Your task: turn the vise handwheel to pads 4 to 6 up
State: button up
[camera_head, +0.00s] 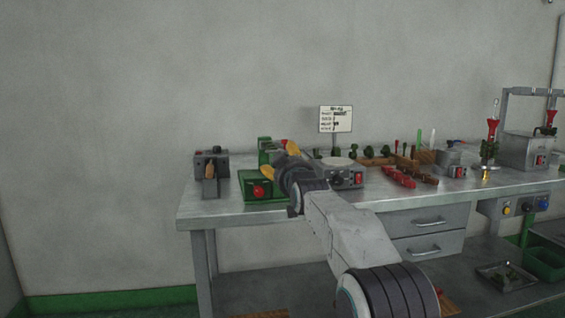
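A green machine (263,187) stands near the left end of the workbench; it looks like the vise, though my arm hides part of it. A small round red part (258,191) is on its front; I cannot tell whether it is the handwheel or a button. The pads and their numbers cannot be made out. My gripper (279,160) has two yellow fingertips spread apart. It is open and appears empty, in front of or just over the green machine in this view. Contact cannot be judged.
A grey device (210,166) stands at the bench's left end (196,212). A grey box with a round top plate (340,173) is right of my gripper. Red tools (398,177), a sign (335,119) and a machine (526,148) are further right. The wall behind is bare.

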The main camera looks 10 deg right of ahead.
jog(key=shift+w, duration=1.1)
jog(key=shift+c, duration=0.2)
jog(key=shift+r, duration=0.1)
jog(key=c, duration=1.1)
